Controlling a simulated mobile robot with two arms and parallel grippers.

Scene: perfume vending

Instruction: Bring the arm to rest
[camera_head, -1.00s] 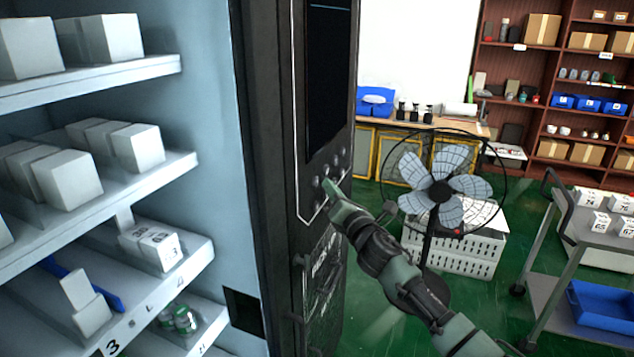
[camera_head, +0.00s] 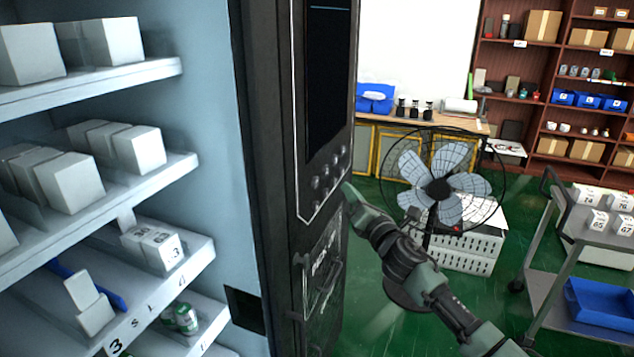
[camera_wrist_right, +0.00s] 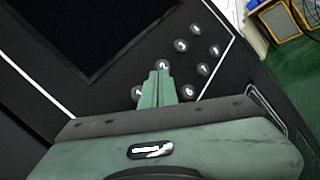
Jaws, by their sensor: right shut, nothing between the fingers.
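My right gripper (camera_head: 349,190) is shut and empty, a little to the right of the vending machine's black front panel (camera_head: 275,150). Its green fingers are together in the right wrist view (camera_wrist_right: 157,88), over the panel's round buttons. The keypad buttons (camera_head: 327,171) show in the head view just left of the fingertips, and a gap shows between them. In the right wrist view several numbered buttons (camera_wrist_right: 198,50) show around the fingers, and the fingers hide part of the keypad. My left gripper is not in view.
A standing fan (camera_head: 440,187) is behind my right arm, with white crates (camera_head: 470,255) beyond it. A grey cart (camera_head: 560,270) with a blue bin (camera_head: 600,303) stands at the right. White boxes (camera_head: 70,183) fill shelves at the left.

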